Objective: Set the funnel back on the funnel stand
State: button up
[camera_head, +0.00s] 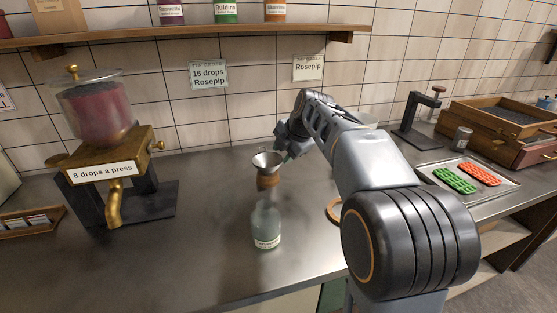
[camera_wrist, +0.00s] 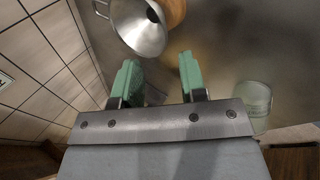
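The silver metal funnel (camera_head: 267,159) is on the counter side behind the glass bottle, with its wide mouth up and a brown wood-coloured part (camera_head: 268,182) below it. In the wrist view the funnel (camera_wrist: 140,27) lies just beyond my fingertips, with the brown part (camera_wrist: 174,11) beside it. My gripper (camera_wrist: 160,62) is open, its green pads apart with nothing between them. In the head view my gripper (camera_head: 288,148) is just right of the funnel, partly hidden by my arm. I cannot tell whether the brown part is the funnel stand.
A clear labelled bottle (camera_head: 266,226) stands in front of the funnel. A brown ring (camera_head: 334,211) shows partly behind my arm. A dispenser (camera_head: 105,150) stands at left. A tray with green and orange molds (camera_head: 430,171) lies at right. Counter left of the bottle is clear.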

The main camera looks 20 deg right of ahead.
jog(key=shift+v, duration=2.9)
jog(key=s+f+m+g+h+p, duration=0.2)
jog(key=s+f+m+p, duration=0.35)
jog(key=m, duration=1.15)
jog(key=s+a+m+p, duration=0.2)
jog(key=s+m+p, duration=0.1)
jog(key=s, duration=0.5)
jog(key=s+a+m+p, duration=0.2)
jog(key=s+p, duration=0.2)
jog(key=s, duration=0.4)
jog(key=shift+a+m, duration=0.35)
jog(key=shift+m, duration=0.05)
